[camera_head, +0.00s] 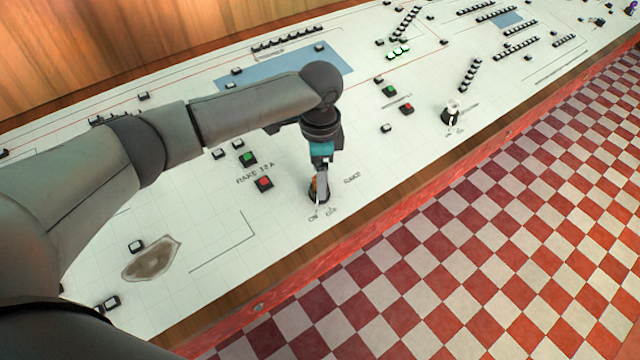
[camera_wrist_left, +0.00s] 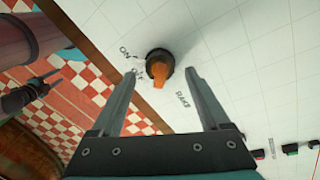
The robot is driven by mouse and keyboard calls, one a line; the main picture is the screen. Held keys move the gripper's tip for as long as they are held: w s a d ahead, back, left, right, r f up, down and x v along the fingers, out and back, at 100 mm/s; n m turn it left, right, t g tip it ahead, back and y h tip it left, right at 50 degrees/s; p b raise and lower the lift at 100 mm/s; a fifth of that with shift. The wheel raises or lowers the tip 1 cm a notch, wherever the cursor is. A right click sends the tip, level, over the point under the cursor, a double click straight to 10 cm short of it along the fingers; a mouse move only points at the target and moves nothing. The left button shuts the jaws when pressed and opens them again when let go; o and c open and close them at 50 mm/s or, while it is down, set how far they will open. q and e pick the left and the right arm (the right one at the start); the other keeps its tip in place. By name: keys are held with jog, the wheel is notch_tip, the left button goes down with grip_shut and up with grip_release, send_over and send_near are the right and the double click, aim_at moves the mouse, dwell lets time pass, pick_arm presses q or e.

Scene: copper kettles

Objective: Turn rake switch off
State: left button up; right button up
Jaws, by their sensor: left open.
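The rake switch (camera_wrist_left: 160,67) is an orange knob in a dark round collar on the white panel. It stands beside printed ON and OFF marks and the word RAKE. In the head view the switch (camera_head: 318,194) is partly hidden behind my left gripper (camera_head: 321,182). In the left wrist view my left gripper (camera_wrist_left: 163,77) is open, with one finger on each side of the knob. I cannot tell whether either finger touches it, or which mark the knob points to. My right gripper (camera_wrist_left: 46,86) seems to show over the floor.
A green button (camera_head: 248,159) and a red button (camera_head: 264,182) sit left of the switch. A pale knob (camera_head: 452,111) stands farther right on the panel (camera_head: 215,245). The panel's front edge lies close to the switch, with checkered floor (camera_head: 480,240) beyond.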

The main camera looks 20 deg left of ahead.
pick_arm(q)
jog(key=shift+f, duration=1.4)
jog(key=shift+c, duration=0.2)
grip_shut()
